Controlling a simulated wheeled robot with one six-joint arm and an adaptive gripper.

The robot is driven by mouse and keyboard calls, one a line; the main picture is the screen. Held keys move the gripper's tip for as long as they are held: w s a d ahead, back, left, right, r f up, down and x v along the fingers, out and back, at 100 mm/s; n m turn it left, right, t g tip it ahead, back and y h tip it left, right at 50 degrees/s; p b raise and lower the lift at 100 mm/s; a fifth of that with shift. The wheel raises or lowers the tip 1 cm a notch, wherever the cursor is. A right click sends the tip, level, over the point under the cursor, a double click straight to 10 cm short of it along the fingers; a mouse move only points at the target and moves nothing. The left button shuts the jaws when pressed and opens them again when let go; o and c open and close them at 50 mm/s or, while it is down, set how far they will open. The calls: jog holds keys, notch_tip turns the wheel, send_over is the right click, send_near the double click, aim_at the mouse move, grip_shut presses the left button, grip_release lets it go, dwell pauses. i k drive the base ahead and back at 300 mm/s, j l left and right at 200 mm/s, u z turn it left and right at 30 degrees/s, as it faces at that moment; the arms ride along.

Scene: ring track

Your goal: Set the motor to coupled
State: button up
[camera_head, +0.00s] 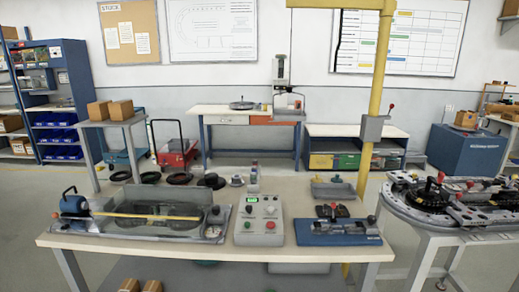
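A blue motor-like unit (74,205) stands at the left end of a grey test fixture (210,232) on the near workbench. A yellow bar (150,216) runs across the fixture over a dark, clear-covered recess. The view is too small to tell whether the motor is coupled. A grey control box (260,221) with a lit green display and several coloured knobs or buttons stands right of the fixture. A blue fixture (340,232) with a red-knobbed part stands further right. My gripper is not in view.
The bench top (285,190) also holds dark rings (180,178) and a small grey tray (332,188) at the back. A yellow post (378,90) rises behind its right side. A ring track table (450,205) stands to the right, across a gap. Floor shows at the left.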

aim_at(71, 205)
jog(key=i+j+u, duration=0.2)
jog(key=i, duration=0.3)
jog(key=i+j+u, duration=0.2)
jog(key=i, duration=0.3)
jog(key=j, duration=0.1)
